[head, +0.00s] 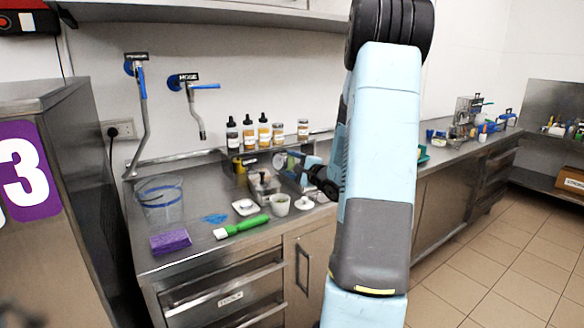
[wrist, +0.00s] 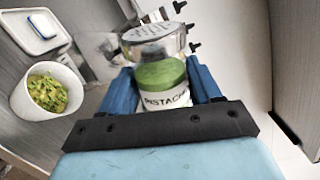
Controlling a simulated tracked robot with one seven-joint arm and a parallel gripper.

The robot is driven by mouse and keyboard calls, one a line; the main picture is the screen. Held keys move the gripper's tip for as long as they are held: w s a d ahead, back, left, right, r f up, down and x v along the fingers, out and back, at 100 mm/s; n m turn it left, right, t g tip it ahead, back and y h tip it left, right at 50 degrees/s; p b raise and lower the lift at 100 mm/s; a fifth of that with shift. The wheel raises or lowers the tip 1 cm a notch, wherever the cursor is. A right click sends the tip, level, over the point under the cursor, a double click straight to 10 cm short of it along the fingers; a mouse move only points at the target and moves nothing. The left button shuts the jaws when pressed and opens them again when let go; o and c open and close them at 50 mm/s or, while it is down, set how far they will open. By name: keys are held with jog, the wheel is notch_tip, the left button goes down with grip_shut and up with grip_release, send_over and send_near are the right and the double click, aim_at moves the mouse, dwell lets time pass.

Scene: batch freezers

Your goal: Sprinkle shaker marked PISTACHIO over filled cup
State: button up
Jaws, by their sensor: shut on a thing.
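My gripper (wrist: 150,90) is shut on the shaker marked PISTACHIO (wrist: 162,78), which has a green band, a white label and a perforated metal lid. In the head view, the shaker (head: 280,161) appears tipped on its side, lid to the left, above the counter; my arm hides part of the gripper. A small white cup (head: 280,205) stands on the counter below and slightly in front. In the wrist view the cup (wrist: 19,101) is left of the shaker and apart from it, with green and yellow bits inside.
A white square dish (wrist: 38,30) lies beside the cup. A green-handled brush (head: 242,226), purple sponge (head: 170,241) and clear bucket (head: 160,198) are on the left counter. Several bottles (head: 248,133) stand at the back wall. A metal holder (head: 263,185) is behind the cup.

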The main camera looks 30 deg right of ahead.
jog(key=shift+r+m, duration=1.2)
jog(key=shift+m, duration=0.6)
jog(key=shift+r, duration=0.1)
jog(key=shift+r+m, duration=0.1)
jog(key=shift+m, duration=0.2)
jog(key=shift+r+m, duration=0.6)
jog(key=shift+m, duration=0.5)
jog(key=shift+r+m, duration=0.55)
jog(key=shift+m, duration=0.55)
jog(key=shift+s, duration=0.1)
jog(key=s+a, duration=0.2)
jog(key=s, duration=0.5)
jog(key=s+a, duration=0.2)
jog(key=s, duration=0.5)
jog(key=shift+a, duration=0.4)
